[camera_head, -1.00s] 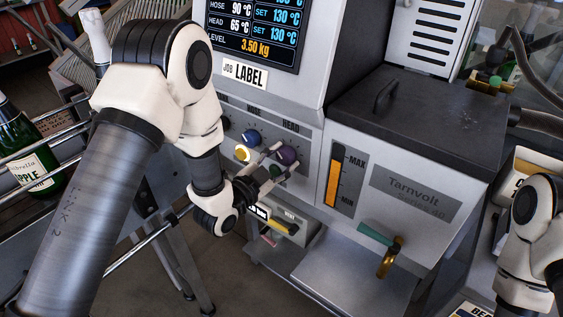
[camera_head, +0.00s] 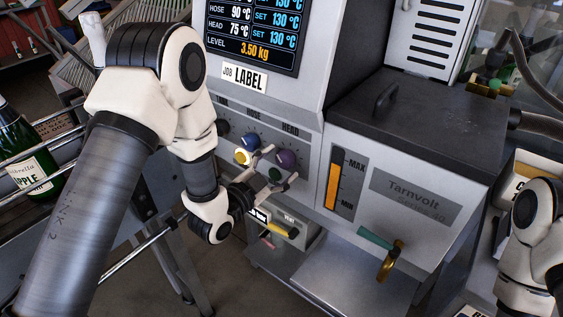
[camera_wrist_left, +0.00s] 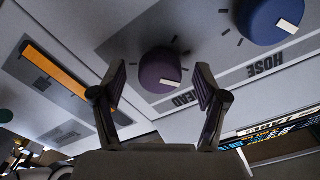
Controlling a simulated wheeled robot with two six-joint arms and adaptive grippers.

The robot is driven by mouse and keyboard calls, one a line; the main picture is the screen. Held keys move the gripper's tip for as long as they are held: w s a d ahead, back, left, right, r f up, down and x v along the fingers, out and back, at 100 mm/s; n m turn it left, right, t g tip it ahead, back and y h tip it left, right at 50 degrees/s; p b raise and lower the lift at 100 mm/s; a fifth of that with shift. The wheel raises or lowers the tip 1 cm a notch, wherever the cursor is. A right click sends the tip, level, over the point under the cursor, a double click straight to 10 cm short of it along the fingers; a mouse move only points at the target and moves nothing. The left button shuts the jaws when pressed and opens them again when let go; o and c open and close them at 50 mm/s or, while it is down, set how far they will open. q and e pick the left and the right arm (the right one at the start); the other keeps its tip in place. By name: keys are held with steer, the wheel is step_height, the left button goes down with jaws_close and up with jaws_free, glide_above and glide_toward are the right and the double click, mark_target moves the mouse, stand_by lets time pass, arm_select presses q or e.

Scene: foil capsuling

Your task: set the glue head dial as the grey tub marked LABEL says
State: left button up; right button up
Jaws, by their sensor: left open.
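The purple HEAD dial (camera_head: 286,159) sits on the grey control panel. It shows in the left wrist view (camera_wrist_left: 160,70) with a pale pointer mark, above the printed word HEAD. My left gripper (camera_head: 277,168) is open, with its fingers on either side of the dial. The wrist view shows no clear contact. The screen (camera_head: 254,32) reads HEAD 75 °C, SET 130 °C. A sign (camera_head: 245,77) below it reads JOB LABEL. I cannot make out a grey tub marked LABEL. My right gripper is outside the picture.
A blue HOSE dial (camera_head: 251,140) and a yellow knob (camera_head: 242,157) are close to the left gripper. A brass tap (camera_head: 390,262) sticks out at the lower right. A bottle (camera_head: 22,155) stands at far left.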

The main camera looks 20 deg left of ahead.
arm_select(q)
steer(key=v, duration=0.6)
steer(key=shift+s, duration=0.15)
